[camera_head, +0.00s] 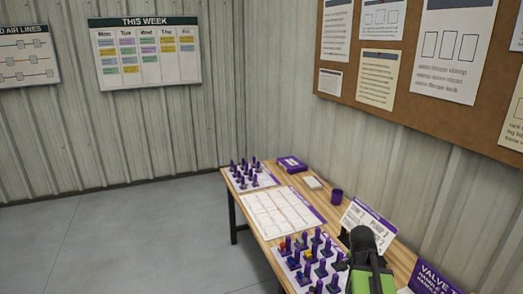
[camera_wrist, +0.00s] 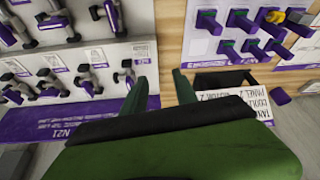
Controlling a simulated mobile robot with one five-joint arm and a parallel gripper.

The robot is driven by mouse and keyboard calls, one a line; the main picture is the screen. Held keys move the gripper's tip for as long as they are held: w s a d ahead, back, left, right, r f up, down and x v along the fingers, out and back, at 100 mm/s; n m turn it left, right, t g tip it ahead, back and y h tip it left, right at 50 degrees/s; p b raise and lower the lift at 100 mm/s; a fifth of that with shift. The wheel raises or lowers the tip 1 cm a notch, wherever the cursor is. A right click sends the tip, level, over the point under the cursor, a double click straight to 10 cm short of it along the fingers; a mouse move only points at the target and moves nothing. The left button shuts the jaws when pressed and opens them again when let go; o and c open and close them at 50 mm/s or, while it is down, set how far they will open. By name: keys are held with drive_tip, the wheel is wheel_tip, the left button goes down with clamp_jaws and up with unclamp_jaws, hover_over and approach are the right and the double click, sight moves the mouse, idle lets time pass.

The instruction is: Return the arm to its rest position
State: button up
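My gripper (camera_wrist: 159,76) shows in the wrist view with its two green fingers apart and nothing between them. The wooden table top shows beyond the gap. In the head view, a black and green part of my arm (camera_head: 371,272) reaches over the near right part of the table. The fingertips cannot be made out there. The rest position itself is not marked in either view.
The wooden table (camera_head: 312,203) runs along the right wall. It holds a near board of purple-handled valves (camera_head: 309,259), a far board of them (camera_head: 250,177), a white chart (camera_head: 281,211), a purple cup (camera_head: 336,196) and a standing sign (camera_head: 368,218). Floor at left is clear.

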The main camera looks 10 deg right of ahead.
drive_tip(key=w+a+f+n+y+b, duration=0.1)
drive_tip(key=a+f+n, duration=0.15)
drive_tip(key=a, duration=0.55)
drive_tip(key=w+a+f+n+y+b, duration=0.1)
drive_tip(key=w+a+f+b, duration=0.15)
drive_tip(key=a, duration=0.45)
drive_tip(key=s+a+f+n+g+y, duration=0.1)
drive_tip(key=s+a+n, duration=0.2)
drive_tip(key=a+n, duration=0.2)
drive_tip(key=s+a+f+n+y, duration=0.1)
drive_tip(key=s+a+n, duration=0.2)
drive_tip(key=a, duration=0.5)
drive_tip(key=shift+a+f+n+g+b, duration=0.25)
drive_tip(key=shift+a+n+g+b, duration=0.15)
drive_tip(key=shift+n, duration=0.45)
